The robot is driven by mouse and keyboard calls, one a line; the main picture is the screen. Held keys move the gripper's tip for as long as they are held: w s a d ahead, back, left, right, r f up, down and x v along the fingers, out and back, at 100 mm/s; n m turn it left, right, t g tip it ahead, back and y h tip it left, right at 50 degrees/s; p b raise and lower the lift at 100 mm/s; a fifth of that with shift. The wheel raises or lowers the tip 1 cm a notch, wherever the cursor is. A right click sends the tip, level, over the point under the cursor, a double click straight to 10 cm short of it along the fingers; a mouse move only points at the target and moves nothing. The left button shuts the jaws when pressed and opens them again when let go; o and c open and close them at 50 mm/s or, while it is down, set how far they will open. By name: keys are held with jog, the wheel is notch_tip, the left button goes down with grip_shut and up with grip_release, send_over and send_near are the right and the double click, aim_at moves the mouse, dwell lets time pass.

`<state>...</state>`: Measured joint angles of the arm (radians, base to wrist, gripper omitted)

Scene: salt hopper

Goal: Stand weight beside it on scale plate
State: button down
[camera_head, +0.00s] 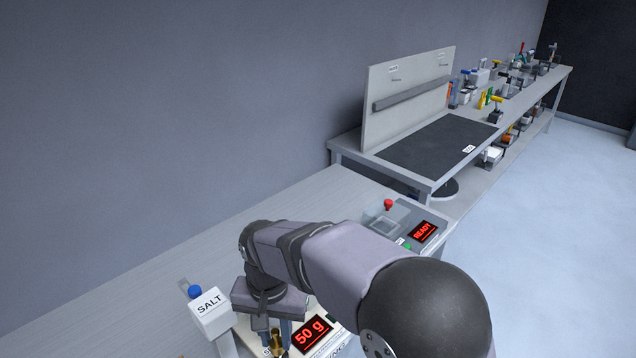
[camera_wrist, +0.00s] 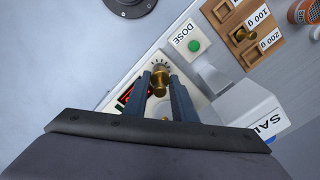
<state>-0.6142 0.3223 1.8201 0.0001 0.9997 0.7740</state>
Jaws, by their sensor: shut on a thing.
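My gripper (camera_wrist: 160,88) is shut on a brass weight (camera_wrist: 159,77), held between its two dark fingers. In the head view the weight (camera_head: 276,342) shows below the fingers at the bottom of the picture. It is over or on the scale, whose red display (camera_head: 311,335) reads 50 g; I cannot tell whether it touches the plate. The plate is mostly hidden by my gripper. In the wrist view the display (camera_wrist: 134,95) is partly covered by a finger. The white salt hopper (camera_head: 211,316) with a blue knob stands left of my gripper.
A wooden rack (camera_wrist: 268,22) labelled 100 g and 200 g holds another brass weight (camera_wrist: 243,35). A green DOSE button (camera_wrist: 194,45) lies between rack and scale. A device reading READY (camera_head: 423,232) stands farther along the bench. The bench left of it is clear.

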jog(key=w+d+f+n, duration=0.1)
jog(key=d+f, duration=0.2)
jog(key=d, duration=0.7)
jog(key=w+d+f, duration=0.2)
jog(key=d+f, duration=0.1)
jog(key=d, duration=0.7)
jog(key=w+d+f+n, duration=0.1)
jog(key=d+f, duration=0.2)
jog(key=d, duration=0.7)
jog(key=w+a+r+n+p, duration=0.1)
jog(key=w+a+r+p, duration=0.2)
jog(key=a, duration=0.8)
jog(key=w+a+r+n+p, duration=0.2)
jog(key=w+a+r+p, duration=0.1)
jog(key=a, duration=0.8)
jog(key=w+a+r+n+p, duration=0.1)
jog(key=w+a+r+p, duration=0.2)
jog(key=a, duration=0.8)
jog(key=shift+w+a+r+p, duration=0.25)
jog(key=shift+a+p, duration=0.05)
jog(key=shift+p, duration=0.55)
jog(key=shift+f, duration=0.1)
jog(key=shift+f+b, duration=2.5)
jog(key=shift+f, duration=0.8)
jog(key=shift+f+b, duration=0.35)
jog(key=shift+f, duration=0.25)
